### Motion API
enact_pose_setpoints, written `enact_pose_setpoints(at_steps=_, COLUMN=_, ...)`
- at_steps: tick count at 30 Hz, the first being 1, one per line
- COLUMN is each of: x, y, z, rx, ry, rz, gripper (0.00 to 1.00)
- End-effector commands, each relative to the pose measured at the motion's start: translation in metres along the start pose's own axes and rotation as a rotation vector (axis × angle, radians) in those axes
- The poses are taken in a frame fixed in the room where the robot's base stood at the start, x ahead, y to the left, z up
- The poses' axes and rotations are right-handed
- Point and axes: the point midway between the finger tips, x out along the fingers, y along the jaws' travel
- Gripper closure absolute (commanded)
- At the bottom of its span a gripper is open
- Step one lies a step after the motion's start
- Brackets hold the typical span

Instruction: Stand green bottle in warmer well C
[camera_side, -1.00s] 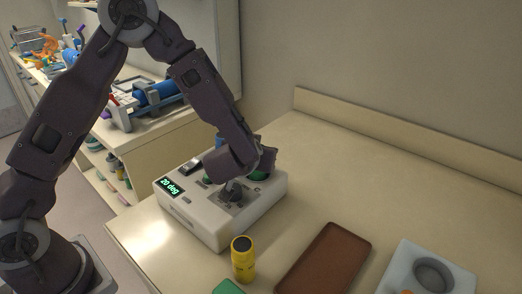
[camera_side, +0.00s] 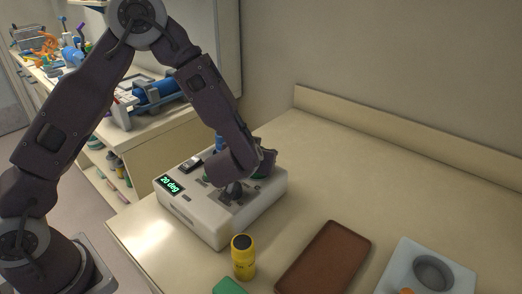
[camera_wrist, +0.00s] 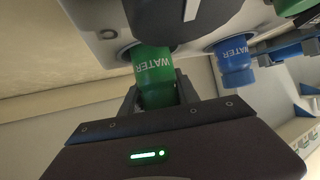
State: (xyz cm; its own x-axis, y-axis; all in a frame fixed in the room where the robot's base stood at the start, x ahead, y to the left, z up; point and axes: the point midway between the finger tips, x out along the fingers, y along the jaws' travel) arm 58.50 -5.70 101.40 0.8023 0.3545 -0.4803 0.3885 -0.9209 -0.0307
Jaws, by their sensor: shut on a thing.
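The green bottle (camera_wrist: 155,75), marked WATER, stands between the fingers of my gripper (camera_wrist: 157,92) in the wrist view. My gripper is shut on it.
A blue WATER bottle (camera_wrist: 235,62) stands in a neighbouring well. A dark knob (camera_side: 234,190) rises from the warmer's top, close to my gripper. A yellow bottle (camera_side: 243,258), a brown tray (camera_side: 322,262) and a grey holder (camera_side: 407,262) stand in front. The counter's back right is clear.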

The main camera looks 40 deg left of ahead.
Motion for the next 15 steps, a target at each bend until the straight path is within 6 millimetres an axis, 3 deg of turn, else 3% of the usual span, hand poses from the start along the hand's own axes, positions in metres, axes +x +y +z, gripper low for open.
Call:
enact_pose_setpoints(at_steps=1, x=0.0, y=0.0, z=0.001, rx=0.0, ry=0.0, rz=0.0, gripper=1.0)
enact_pose_setpoints(at_steps=2, x=0.0, y=0.0, z=0.0, rx=0.0, ry=0.001, rz=0.0, gripper=0.57)
enact_pose_setpoints(at_steps=3, x=0.0, y=0.0, z=0.0, rx=0.0, ry=0.001, rz=0.0, gripper=0.54)
enact_pose_setpoints(at_steps=11, x=0.0, y=0.0, z=0.001, rx=0.0, ry=0.0, rz=0.0, gripper=0.54)
enact_pose_setpoints(at_steps=15, x=-0.012, y=0.001, z=0.0, rx=0.0, ry=0.0, rz=0.003, gripper=0.54)
